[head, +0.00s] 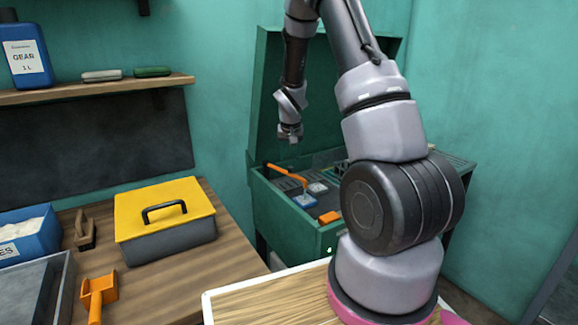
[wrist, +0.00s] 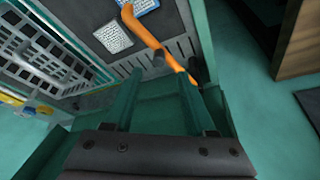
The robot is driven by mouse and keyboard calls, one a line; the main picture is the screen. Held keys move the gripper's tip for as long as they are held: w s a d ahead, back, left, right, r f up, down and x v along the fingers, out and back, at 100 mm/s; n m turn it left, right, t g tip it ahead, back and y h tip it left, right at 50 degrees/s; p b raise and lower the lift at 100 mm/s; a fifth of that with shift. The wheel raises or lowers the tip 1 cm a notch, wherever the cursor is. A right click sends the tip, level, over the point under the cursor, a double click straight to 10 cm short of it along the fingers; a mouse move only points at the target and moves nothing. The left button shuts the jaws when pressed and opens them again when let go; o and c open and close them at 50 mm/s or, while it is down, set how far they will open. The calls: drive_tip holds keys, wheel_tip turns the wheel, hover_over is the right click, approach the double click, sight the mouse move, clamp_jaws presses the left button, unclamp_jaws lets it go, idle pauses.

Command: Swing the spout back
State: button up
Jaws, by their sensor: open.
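The orange spout (head: 287,175) is a bent arm in the green parts washer (head: 284,223). It runs from the back left of the basin toward its middle. In the wrist view the spout (wrist: 150,36) crosses the top middle, and its dark joint lies near my fingertips. My gripper (head: 290,137) hangs above the back left of the washer, apart from the spout in the head view. In the wrist view my gripper (wrist: 158,80) is open, with nothing between its two fingers. Whether a finger touches the spout I cannot tell.
The washer's raised lid (head: 272,90) stands behind my gripper. Small pads (head: 305,200) lie in the basin, and an orange block (head: 329,217) sits at its front. A wooden bench (head: 175,272) with a yellow-lidded box (head: 166,212) stands at the left.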

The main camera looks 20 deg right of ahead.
sight(291, 167)
drive_tip(key=x, duration=0.5)
drive_tip(key=shift+d+f, duration=0.1)
drive_tip(key=shift+f, duration=0.25)
clamp_jaws()
idle(1.1)
